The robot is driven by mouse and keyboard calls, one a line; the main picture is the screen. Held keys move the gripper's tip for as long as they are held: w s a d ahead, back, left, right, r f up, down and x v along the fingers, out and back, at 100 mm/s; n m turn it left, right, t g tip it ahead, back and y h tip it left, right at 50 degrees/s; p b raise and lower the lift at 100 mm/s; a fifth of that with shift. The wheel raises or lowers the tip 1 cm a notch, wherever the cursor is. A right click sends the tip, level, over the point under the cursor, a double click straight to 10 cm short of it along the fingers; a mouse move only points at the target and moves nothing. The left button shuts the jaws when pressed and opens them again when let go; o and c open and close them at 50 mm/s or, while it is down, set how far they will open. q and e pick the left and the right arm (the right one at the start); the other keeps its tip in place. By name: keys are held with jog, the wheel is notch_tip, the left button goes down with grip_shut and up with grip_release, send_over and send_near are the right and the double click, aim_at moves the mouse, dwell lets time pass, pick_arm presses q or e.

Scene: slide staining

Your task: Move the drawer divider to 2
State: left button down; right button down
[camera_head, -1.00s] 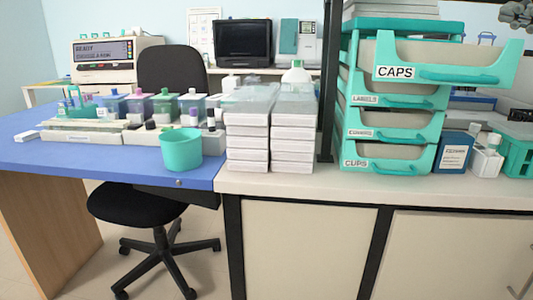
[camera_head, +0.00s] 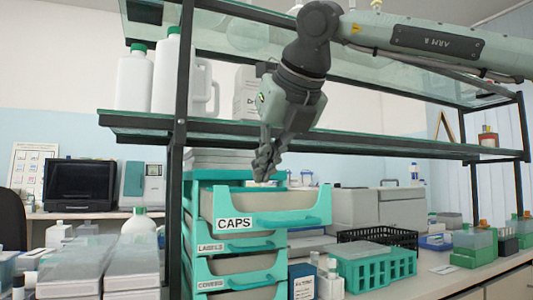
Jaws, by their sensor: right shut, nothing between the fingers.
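The teal drawer unit (camera_head: 192,262) stands on the bench, with its top CAPS drawer (camera_head: 270,219) pulled out further than those below. The drawer's front wall hides most of its inside, and I cannot make out a divider or any number marks. My right gripper (camera_head: 262,174) points down just above the back of the CAPS drawer, with its fingers together and nothing visible in them. I cannot tell whether the fingertips reach below the drawer's rim. My left gripper is not in view.
A glass shelf (camera_head: 350,142) on dark posts runs close behind my right wrist, with white bottles (camera_head: 135,80) on it. Teal racks (camera_head: 375,268) and a black basket (camera_head: 377,237) stand right of the drawers. Stacked slide boxes (camera_head: 133,262) stand to the left.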

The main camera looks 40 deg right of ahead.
jog(key=x, duration=0.4)
jog(key=shift+w+f, duration=0.1)
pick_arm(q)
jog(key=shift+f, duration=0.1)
pick_arm(e)
jog(key=shift+w, duration=0.15)
jog(key=shift+w+d, duration=0.15)
jog(key=shift+w, duration=0.45)
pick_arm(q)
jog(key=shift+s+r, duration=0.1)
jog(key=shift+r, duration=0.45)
pick_arm(e)
jog(key=shift+s, duration=0.1)
